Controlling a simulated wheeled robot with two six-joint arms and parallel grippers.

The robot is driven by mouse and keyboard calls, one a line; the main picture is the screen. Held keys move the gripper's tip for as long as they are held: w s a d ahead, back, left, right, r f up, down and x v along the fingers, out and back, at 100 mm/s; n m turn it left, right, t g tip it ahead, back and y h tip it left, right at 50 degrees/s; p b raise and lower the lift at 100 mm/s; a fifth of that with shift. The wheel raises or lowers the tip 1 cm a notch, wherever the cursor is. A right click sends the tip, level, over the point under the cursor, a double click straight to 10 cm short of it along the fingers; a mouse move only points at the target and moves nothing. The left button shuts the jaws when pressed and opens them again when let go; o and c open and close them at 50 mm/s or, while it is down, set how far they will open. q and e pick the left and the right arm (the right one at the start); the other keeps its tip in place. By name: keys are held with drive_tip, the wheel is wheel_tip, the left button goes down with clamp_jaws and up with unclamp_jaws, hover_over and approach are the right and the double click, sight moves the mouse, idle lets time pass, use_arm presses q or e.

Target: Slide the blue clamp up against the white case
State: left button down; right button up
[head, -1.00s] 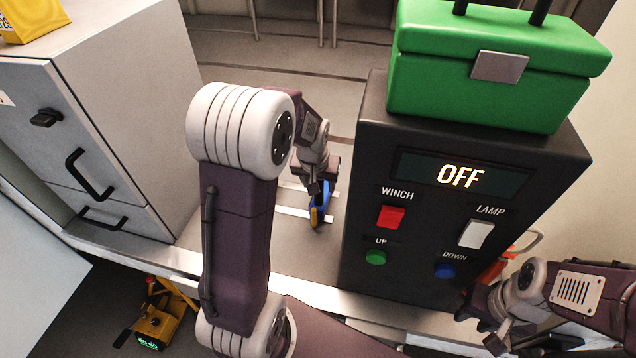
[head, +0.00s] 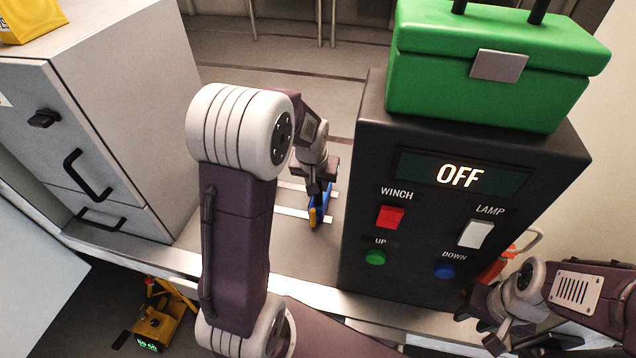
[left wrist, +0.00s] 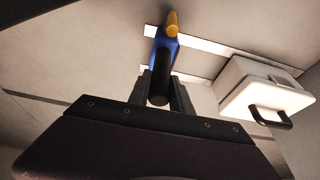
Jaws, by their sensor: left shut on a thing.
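I cannot make out the case in the head view.
The black control box (head: 400,285) stands right of the clamp, its display reading OFF, with a green toolbox (head: 450,85) on top. A grey cabinet (head: 150,110) stands left. A small yellow machine (head: 155,320) is on the lower floor.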

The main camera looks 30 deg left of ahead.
use_arm(q)
drive_tip(key=shift+s+a, duration=0.25)
drive_tip(key=shift+a, duration=0.85)
drive_tip(key=shift+s+a, duration=0.25)
drive_tip(key=shift+a, duration=0.8)
drive_tip(key=shift+s+a, duration=0.25)
drive_tip(key=shift+a, duration=0.75)
drive_tip(key=s+a, duration=0.1)
drive_tip(key=a, duration=0.5)
drive_tip(key=shift+s, duration=0.25)
drive_tip(key=shift+a, duration=0.15)
